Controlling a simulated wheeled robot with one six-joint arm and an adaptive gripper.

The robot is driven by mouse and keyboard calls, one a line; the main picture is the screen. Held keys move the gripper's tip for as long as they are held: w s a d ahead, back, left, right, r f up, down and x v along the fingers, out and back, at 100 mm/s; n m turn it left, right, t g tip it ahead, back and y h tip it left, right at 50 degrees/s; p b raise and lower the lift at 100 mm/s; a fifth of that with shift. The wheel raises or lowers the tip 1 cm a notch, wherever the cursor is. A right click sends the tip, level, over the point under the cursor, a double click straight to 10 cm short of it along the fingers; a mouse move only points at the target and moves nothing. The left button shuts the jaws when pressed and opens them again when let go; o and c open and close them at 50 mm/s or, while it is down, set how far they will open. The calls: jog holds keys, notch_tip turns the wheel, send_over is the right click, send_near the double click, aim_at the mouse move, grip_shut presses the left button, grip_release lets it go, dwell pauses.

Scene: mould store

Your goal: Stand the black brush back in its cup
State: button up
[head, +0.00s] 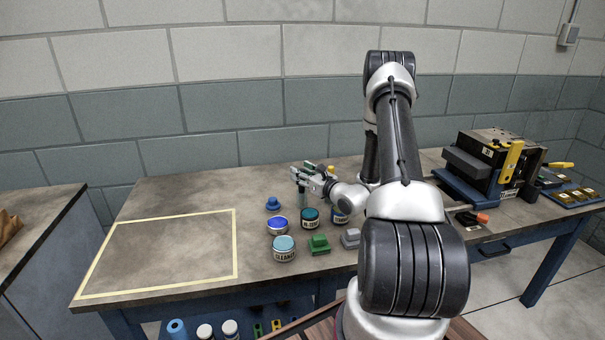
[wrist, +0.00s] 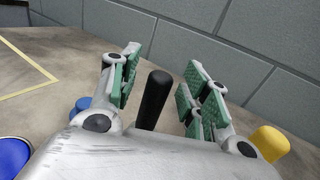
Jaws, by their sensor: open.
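My gripper (head: 307,178) is low over the back middle of the bench, its green-padded fingers spread. In the wrist view my gripper (wrist: 162,75) has a black rounded handle (wrist: 154,98), which looks like the black brush, between its fingers. The handle looks nearly upright, with gaps to the pads on both sides. Its lower end is hidden behind the gripper body, so I cannot tell what it stands in.
A yellow piece (wrist: 270,143) is beside the right finger. The yellow-taped area (head: 165,255) at left is clear.

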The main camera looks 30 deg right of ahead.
jog(key=shift+s, duration=0.1)
jog(key=s+d, duration=0.2)
jog(key=s, duration=0.9)
jog(key=shift+s+d, duration=0.15)
jog(key=shift+s, duration=0.15)
dwell(0.3)
